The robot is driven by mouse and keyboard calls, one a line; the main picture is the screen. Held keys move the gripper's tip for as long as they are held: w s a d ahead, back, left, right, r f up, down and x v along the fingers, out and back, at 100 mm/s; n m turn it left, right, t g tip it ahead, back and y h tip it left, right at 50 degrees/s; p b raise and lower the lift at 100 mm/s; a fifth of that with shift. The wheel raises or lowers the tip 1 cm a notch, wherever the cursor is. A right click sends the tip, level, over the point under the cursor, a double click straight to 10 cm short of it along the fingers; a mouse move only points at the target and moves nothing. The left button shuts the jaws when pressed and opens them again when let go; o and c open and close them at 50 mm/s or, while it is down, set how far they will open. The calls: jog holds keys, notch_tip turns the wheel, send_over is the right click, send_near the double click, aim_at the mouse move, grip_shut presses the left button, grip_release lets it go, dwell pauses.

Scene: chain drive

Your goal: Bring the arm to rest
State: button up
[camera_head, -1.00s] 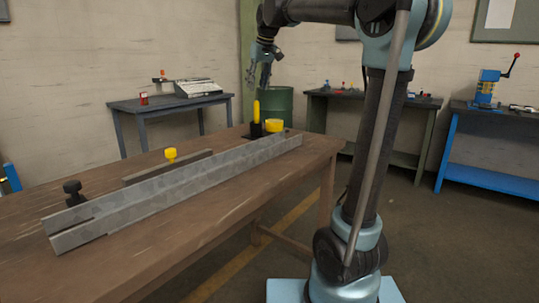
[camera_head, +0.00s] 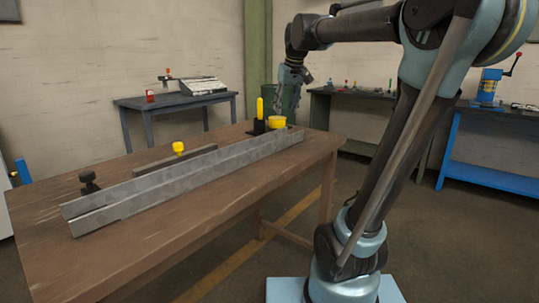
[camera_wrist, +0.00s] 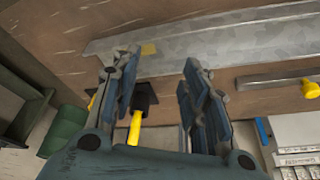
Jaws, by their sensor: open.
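My arm reaches in from the right in the head view, its upper link out over the far side of the workbench. My gripper (camera_head: 297,88) hangs above the bench's far right end, in front of the green barrel, and looks small there. In the wrist view my gripper (camera_wrist: 157,72) has its two fingers well apart, with nothing between them in its grip. Behind the fingers lie a black block (camera_wrist: 143,97) and a yellow handle (camera_wrist: 135,127) on or over the bench. The gap between fingers and block is hard to judge.
The green barrel (camera_head: 284,105) stands behind. A blue bench (camera_head: 485,183) is at right.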

jog(key=s+d+f+m, duration=0.1)
jog(key=s+d+f, duration=0.3)
jog(key=s+f, duration=0.5)
jog(key=s+d+f+m+h, duration=0.1)
jog(key=s+d+f, duration=0.3)
jog(key=s+f, duration=0.5)
jog(key=s+d+f+m+g, duration=0.1)
jog(key=s+d+f+m, duration=0.1)
jog(key=s+d+f, duration=0.3)
jog(key=s+f, duration=0.4)
jog(key=f, duration=0.4)
jog(key=shift+h, duration=0.3)
jog(key=shift+s+f, duration=0.1)
